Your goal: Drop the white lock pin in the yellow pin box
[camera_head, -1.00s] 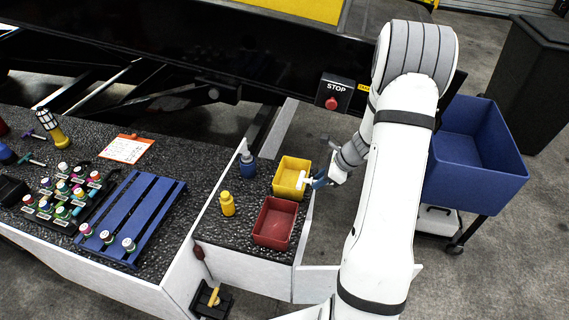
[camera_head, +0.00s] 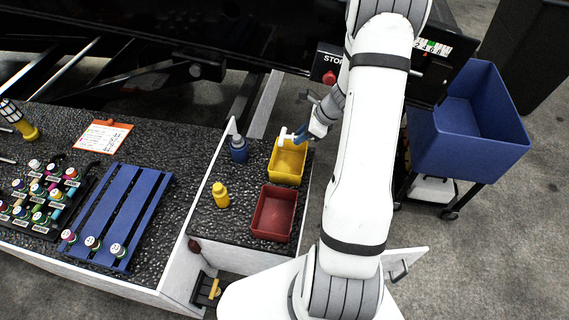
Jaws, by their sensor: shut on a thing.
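The yellow pin box (camera_head: 287,176) stands on the narrow side counter, open at the top. My gripper (camera_head: 298,135) is shut on the white lock pin (camera_head: 286,138), at the far rim of the yellow box. The pin's white end points left out of the jaws and appears over the box's far edge. How high it is above the box cannot be told. The arm comes in from the right.
A red bin (camera_head: 273,214) stands just in front of the yellow box. A yellow bottle (camera_head: 220,195) and a blue bottle (camera_head: 239,150) stand to the left. A blue cart bin (camera_head: 468,128) and a red stop button (camera_head: 329,78) lie to the right.

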